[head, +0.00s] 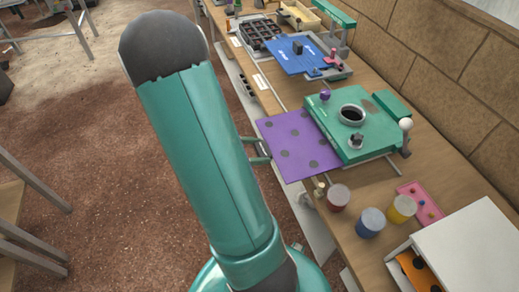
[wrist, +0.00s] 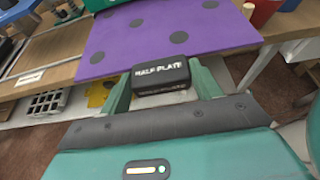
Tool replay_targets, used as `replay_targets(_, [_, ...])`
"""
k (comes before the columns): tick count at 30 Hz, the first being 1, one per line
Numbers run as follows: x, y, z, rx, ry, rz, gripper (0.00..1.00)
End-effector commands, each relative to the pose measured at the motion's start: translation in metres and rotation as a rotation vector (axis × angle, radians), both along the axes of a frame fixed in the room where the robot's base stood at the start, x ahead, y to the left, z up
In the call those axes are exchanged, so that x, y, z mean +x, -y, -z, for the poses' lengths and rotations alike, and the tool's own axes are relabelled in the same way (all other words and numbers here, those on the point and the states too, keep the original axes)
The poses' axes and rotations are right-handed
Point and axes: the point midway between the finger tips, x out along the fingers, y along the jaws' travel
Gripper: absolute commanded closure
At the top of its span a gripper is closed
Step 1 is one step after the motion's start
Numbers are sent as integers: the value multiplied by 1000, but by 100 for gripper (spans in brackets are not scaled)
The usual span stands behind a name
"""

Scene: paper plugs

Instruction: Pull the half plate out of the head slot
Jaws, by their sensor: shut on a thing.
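The half plate (head: 290,143) is a purple sheet with dark round spots. In the head view it sticks out to the left from under the green head block (head: 378,128). Its right end is hidden there, so I cannot tell how much is in the slot. In the wrist view the plate (wrist: 200,28) spans the top, with a black tab (wrist: 160,86) marked "HALF PLATE" at its near edge. My gripper (wrist: 161,80) is shut on this tab, one green finger on each side. In the head view my gripper (head: 257,150) shows at the plate's left edge, partly behind my arm.
Red (head: 339,196), blue (head: 370,222) and yellow (head: 402,208) lidded jars stand near the plate. A white box (head: 470,250) is at lower right. A blue board (head: 300,55) and a dark tray (head: 260,33) lie farther along the bench. Open floor lies left of the bench.

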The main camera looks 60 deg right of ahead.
Motion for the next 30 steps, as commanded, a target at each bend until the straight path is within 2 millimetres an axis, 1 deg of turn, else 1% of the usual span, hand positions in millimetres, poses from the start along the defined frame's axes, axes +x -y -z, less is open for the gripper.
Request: replay_targets(30, [18, -21, 0, 0, 0, 0, 66])
